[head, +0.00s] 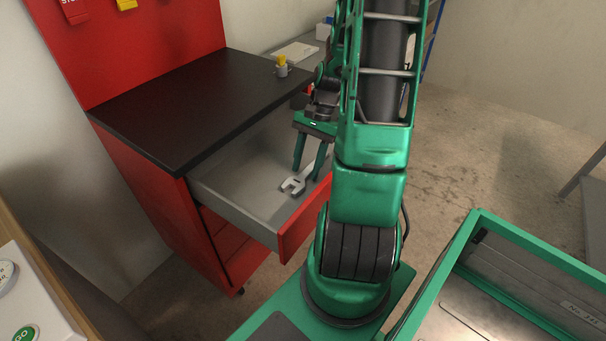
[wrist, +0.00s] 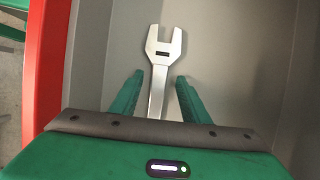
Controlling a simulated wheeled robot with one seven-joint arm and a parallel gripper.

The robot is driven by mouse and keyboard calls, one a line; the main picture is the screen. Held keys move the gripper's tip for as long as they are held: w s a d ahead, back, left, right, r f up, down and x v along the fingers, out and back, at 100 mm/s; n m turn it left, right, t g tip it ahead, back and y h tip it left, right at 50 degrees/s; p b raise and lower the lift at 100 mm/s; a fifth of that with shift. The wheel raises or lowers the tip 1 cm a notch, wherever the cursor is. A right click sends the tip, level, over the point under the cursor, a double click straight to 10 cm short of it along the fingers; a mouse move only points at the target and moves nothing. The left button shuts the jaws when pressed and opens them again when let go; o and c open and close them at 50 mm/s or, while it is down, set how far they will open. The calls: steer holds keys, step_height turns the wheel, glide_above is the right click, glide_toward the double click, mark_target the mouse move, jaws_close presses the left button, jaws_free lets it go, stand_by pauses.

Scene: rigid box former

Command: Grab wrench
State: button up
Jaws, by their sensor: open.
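The wrench (head: 295,183) is a silver open-end wrench lying in the pulled-out drawer (head: 225,190) of a red cabinet. In the wrist view the wrench (wrist: 158,70) points its open jaw away from me, and its handle runs down between my fingers. My gripper (head: 310,165) is open above the drawer, with its green fingers pointing down at the wrench. In the wrist view my gripper (wrist: 158,85) has one finger on each side of the handle, with gaps between. The handle's lower end is hidden behind my gripper body.
The drawer's red front (head: 303,219) and grey side walls surround the wrench closely. The black cabinet top (head: 190,105) overhangs the drawer's back. A small yellow and grey object (head: 282,67) stands on its corner. A green-rimmed bin (head: 520,238) stands at the lower right.

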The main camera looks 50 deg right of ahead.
jaws_close()
